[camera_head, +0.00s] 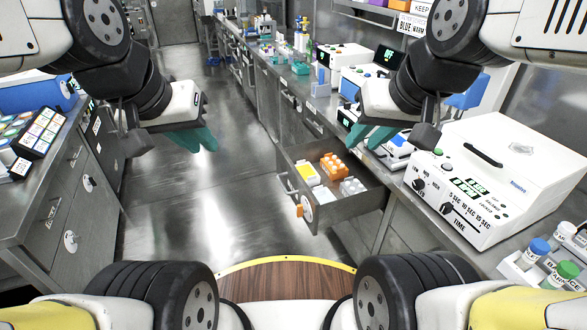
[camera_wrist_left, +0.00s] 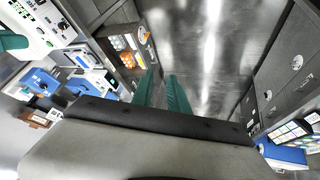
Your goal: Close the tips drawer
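The tips drawer (camera_head: 347,207) stands pulled out from the right-hand bench, with yellow, orange and white racks inside. Its handle (camera_head: 289,183) and a round white label are on the front, facing the aisle. The drawer also shows in the left wrist view (camera_wrist_left: 143,47), beyond the fingers. My left gripper (camera_head: 198,138) has teal fingers, is open and empty, and hangs over the aisle left of the drawer, apart from it. Its fingers show apart in the left wrist view (camera_wrist_left: 162,93). My right gripper (camera_head: 369,136) is open and empty, above and beyond the drawer near the bench edge.
A white box device (camera_head: 490,185) with a dial stands on the right bench, near capped bottles (camera_head: 538,246). A left bench (camera_head: 45,210) with drawers lines the other side. The metal floor (camera_head: 230,190) between is clear.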

